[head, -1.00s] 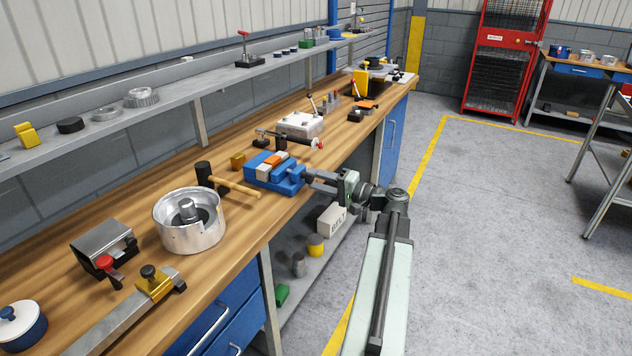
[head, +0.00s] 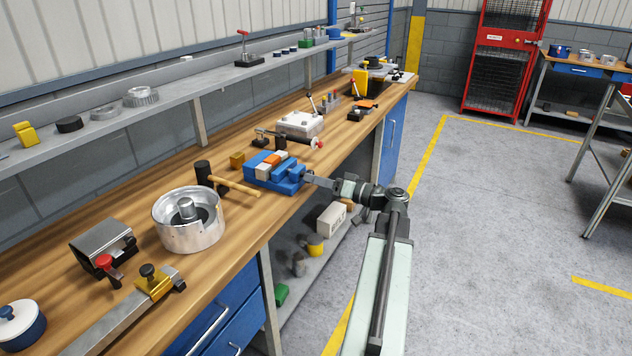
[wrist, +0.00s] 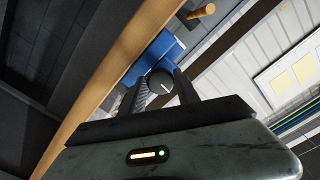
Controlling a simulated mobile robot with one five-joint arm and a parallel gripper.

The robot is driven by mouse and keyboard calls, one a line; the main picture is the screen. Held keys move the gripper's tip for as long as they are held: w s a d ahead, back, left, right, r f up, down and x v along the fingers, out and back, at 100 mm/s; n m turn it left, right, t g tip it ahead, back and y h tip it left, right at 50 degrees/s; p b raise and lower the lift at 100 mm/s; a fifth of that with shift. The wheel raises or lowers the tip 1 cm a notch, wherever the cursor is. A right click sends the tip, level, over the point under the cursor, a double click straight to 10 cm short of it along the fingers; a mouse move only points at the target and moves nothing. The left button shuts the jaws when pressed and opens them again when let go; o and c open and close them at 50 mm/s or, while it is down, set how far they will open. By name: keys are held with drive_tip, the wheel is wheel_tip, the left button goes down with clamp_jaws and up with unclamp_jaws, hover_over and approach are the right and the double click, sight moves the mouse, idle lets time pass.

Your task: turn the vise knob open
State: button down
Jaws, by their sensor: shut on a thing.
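The blue vise (head: 274,172) sits at the bench's front edge in the head view, with an orange and a pale block between its jaws. In the wrist view the blue vise body (wrist: 152,58) lies beyond the fingers. The round grey vise knob (wrist: 161,84) faces the wrist camera, with a pale line across its face. My gripper (wrist: 160,92) has one finger on each side of the knob and is shut on it. In the head view my gripper (head: 312,180) reaches the vise's front end from the right, and the knob is hidden there.
A hammer (head: 235,185) with a wooden handle lies left of the vise. A toggle clamp (head: 290,138) stands behind it. A silver pot-like housing (head: 188,220) is farther left. A shelf under the bench holds a white box (head: 331,218).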

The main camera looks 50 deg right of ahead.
drive_tip(key=shift+n, duration=0.3)
idle(0.4)
drive_tip(key=c, duration=0.9)
unclamp_jaws()
drive_tip(key=v, duration=0.7)
drive_tip(key=shift+s+d, duration=0.1)
drive_tip(key=shift+s, duration=0.3)
drive_tip(key=shift+s, duration=0.1)
